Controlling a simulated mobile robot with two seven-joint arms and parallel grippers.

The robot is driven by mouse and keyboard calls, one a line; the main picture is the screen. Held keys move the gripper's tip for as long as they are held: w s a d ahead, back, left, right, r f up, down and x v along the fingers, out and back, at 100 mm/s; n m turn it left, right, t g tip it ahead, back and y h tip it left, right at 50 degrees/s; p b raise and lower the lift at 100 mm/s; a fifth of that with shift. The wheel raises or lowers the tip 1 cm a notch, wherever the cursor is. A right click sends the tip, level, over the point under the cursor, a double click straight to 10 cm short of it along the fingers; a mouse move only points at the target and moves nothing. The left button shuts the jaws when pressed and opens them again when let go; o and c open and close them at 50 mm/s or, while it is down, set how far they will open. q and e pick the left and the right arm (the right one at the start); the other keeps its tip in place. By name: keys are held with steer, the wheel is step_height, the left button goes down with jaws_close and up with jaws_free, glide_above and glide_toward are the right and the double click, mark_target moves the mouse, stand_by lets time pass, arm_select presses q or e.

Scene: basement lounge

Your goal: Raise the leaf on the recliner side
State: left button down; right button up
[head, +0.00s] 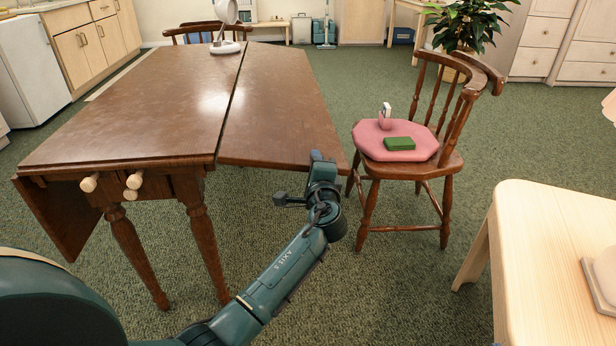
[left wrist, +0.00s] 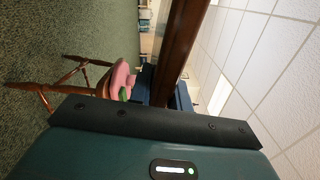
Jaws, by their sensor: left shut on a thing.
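The brown drop-leaf table (head: 140,95) stands at left in the head view. Its right leaf (head: 268,115) is up, close to level with the top, with a dark seam between them. It may slope slightly down to the right. Its left leaf (head: 62,215) hangs down. My left gripper (head: 319,160) is at the near right corner of the right leaf, shut on its edge. The left wrist view shows the leaf's edge (left wrist: 183,40) running between the fingers (left wrist: 165,90). Pale wooden knobs (head: 133,181) show under the top's near end. No recliner is visible. My right gripper is out of view.
A wooden chair (head: 455,130) with a pink cushion (head: 365,143), a cup (head: 385,117) and a green block (head: 399,143) stands close right of the leaf. A pale table (head: 540,240) is at lower right. A white lamp (head: 226,30) stands on the far tabletop. Carpet between is clear.

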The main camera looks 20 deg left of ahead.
arm_select(q)
step_height(320, 180, up, 3)
steer(key=shift+w+r+n+p, duration=0.15)
steer(key=shift+n+p, duration=0.15)
steer(key=shift+n, duration=0.3)
steer(key=shift+r+n+p, duration=0.3)
steer(key=shift+r+n, duration=0.2)
steer(key=shift+r, duration=0.3)
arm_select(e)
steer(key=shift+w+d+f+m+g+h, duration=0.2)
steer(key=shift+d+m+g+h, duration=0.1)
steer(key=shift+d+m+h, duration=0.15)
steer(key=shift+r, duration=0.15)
arm_select(q)
steer(key=c, duration=1.4)
jaws_free()
steer(key=shift+o, duration=0.5)
steer(key=shift+f, duration=0.1)
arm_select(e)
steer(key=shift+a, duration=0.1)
arm_select(q)
steer(key=shift+f, duration=0.1)
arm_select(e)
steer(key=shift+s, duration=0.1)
